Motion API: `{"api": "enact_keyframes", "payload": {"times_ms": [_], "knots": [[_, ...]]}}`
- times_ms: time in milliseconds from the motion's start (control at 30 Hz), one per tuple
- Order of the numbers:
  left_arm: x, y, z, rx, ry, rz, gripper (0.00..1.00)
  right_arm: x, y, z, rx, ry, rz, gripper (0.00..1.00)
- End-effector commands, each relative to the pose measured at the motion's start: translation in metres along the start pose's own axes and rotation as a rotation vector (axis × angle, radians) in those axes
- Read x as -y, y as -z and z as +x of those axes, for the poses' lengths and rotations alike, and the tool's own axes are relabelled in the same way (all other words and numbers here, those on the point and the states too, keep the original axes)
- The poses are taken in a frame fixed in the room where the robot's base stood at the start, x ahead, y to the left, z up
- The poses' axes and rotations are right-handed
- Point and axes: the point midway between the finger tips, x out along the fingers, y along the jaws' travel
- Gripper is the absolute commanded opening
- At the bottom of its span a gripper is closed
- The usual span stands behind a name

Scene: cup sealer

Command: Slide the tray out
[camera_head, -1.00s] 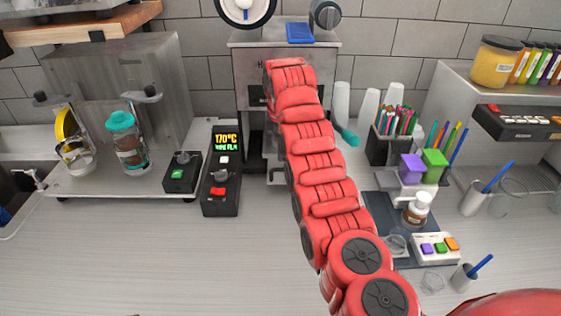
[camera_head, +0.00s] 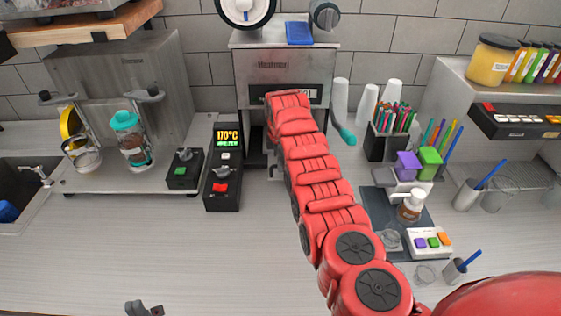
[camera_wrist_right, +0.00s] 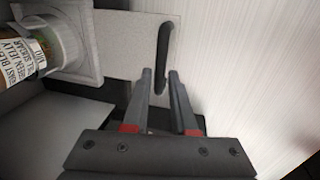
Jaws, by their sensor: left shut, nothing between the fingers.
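The cup sealer (camera_head: 285,68) stands at the back centre in the head view. My right arm reaches up to its front and hides its lower part, so my right gripper is hidden there. My left gripper (camera_head: 143,307) is shut and empty at the bottom edge of the head view.
A control box with a display (camera_head: 223,170) and a small green-button box (camera_head: 183,170) stand left of the sealer. White cups (camera_head: 367,103) and a straw holder (camera_head: 385,145) stand close on its right. The counter's front left is clear.

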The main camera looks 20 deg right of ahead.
Motion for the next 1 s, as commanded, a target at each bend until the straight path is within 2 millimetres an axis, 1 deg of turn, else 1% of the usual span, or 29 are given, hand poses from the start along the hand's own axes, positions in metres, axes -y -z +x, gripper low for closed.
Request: {"api": "enact_keyframes", "payload": {"times_ms": [33, 100, 133, 1000], "knots": [[0.0000, -0.0001, 0.0000, 0.000, 0.000, 0.000, 0.00, 0.0000, 0.0000, 0.0000, 0.000, 0.000, 0.000, 0.14], [0.0000, 0.0000, 0.0000, 0.000, 0.000, 0.000, 0.00, 0.0000, -0.0001, -0.0001, 0.000, 0.000, 0.000, 0.02], [0.0000, 0.0000, 0.0000, 0.000, 0.000, 0.000, 0.00, 0.0000, -0.0001, -0.0001, 0.000, 0.000, 0.000, 0.00], [0.0000, 0.0000, 0.0001, 0.000, 0.000, 0.000, 0.00, -0.0005, -0.0001, -0.0006, 0.000, -0.001, 0.000, 0.00]]}}
